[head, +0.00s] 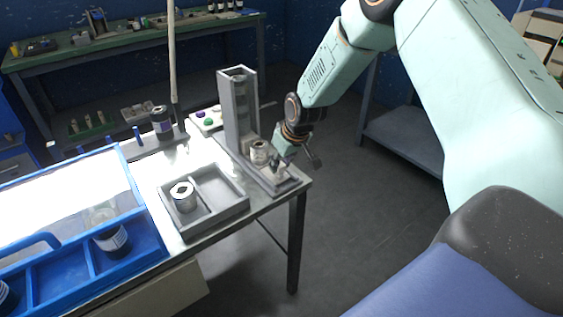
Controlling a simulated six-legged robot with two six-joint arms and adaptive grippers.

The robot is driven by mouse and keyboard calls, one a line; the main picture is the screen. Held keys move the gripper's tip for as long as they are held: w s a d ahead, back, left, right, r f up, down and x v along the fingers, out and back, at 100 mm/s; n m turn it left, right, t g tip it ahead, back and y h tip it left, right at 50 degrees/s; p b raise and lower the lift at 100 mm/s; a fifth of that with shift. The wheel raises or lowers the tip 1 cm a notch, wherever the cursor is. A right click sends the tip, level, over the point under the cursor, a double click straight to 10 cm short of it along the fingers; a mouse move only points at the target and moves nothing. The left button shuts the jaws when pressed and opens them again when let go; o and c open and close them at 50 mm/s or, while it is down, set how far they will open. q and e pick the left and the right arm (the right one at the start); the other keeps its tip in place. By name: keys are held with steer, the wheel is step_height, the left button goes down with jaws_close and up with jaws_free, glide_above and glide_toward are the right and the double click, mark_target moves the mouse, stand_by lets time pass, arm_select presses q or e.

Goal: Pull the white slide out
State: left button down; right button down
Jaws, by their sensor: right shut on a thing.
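A tall grey upright chute (237,115) stands near the right corner of the metal table. A low base reaches forward from its foot, and the pale white slide (268,173) lies along it. A small roll (259,151) stands on this part, just in front of the chute. My right gripper (279,170) comes down from the upper right and is shut at the slide's front end, beside the roll. The fingertips are small and partly hidden, so the exact grip is hard to see. My left gripper is not in view.
A grey two-compartment tray (232,206) holds a roll (183,196) in its left part. A blue-framed case (150,251) with dark bottles is at lower left. A dark jar (161,121) and a thin pole stand behind. Open floor lies right of the table.

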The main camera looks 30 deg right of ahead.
steer(key=shift+s+f, duration=0.25)
steer(key=shift+s, duration=0.05)
steer(key=c, duration=1.4)
jaws_free()
steer(key=shift+c, duration=0.2)
steer(key=o, duration=0.3)
steer(key=shift+r, duration=0.15)
steer(key=shift+o, duration=0.7)
steer(key=shift+w, duration=0.15)
steer(key=v, duration=1.1)
steer(key=shift+r, duration=0.45)
